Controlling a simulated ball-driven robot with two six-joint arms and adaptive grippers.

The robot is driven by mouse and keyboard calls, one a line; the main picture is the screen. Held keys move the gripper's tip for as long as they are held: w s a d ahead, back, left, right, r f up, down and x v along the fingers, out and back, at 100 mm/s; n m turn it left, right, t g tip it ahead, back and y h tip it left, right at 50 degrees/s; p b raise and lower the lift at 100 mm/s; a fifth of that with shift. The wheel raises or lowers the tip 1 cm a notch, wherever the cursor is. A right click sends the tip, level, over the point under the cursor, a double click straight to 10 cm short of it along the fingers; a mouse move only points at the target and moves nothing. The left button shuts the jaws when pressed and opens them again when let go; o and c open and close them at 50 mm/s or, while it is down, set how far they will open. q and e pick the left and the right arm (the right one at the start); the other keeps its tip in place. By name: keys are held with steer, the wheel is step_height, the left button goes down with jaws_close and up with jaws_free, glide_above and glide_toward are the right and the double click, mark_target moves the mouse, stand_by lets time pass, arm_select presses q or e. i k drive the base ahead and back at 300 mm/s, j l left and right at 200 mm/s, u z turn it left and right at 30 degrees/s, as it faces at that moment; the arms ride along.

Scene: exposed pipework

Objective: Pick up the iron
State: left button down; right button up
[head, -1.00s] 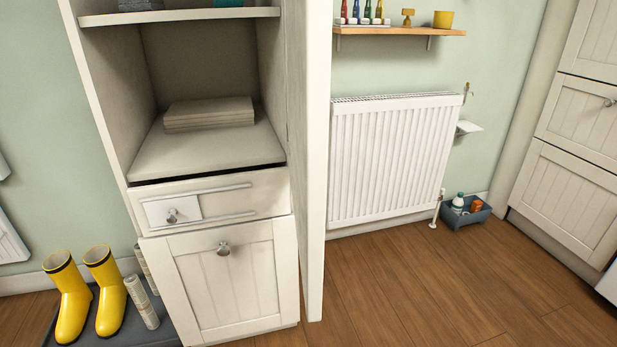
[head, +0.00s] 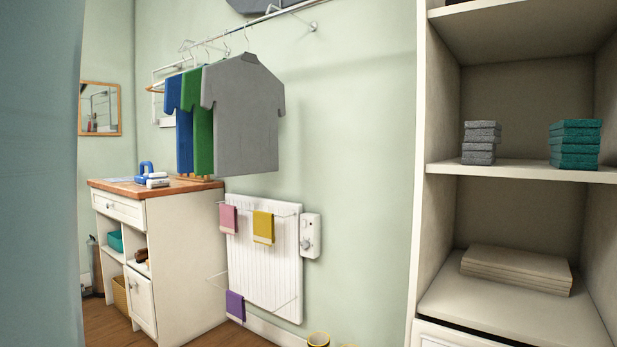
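What looks like the iron (head: 148,170), blue and white, sits on the wooden top of a white cabinet (head: 185,250) at the left of the head view. It is small at this distance, and a white item (head: 157,181) lies close in front of it; I cannot tell if they touch. Neither of my grippers shows in the head view.
An open shelf unit (head: 422,200) with folded stacks stands near on the right. Shirts (head: 245,118) hang from a rail beside the cabinet. A radiator (head: 265,265) with small towels is on the wall. A blue-grey surface (head: 40,180) fills the left edge.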

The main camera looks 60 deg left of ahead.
mark_target(140, 179)
steer(key=u, duration=2.8)
steer(key=i+j, duration=0.2)
steer(key=i, duration=0.25)
steer(key=i+j, duration=0.2)
steer(key=i, duration=0.25)
steer(key=i+j, duration=0.25)
steer(key=i, duration=0.15)
steer(key=i+j+u, duration=0.1)
steer(key=i, duration=0.35)
steer(key=i+j, duration=0.25)
steer(key=i, duration=0.2)
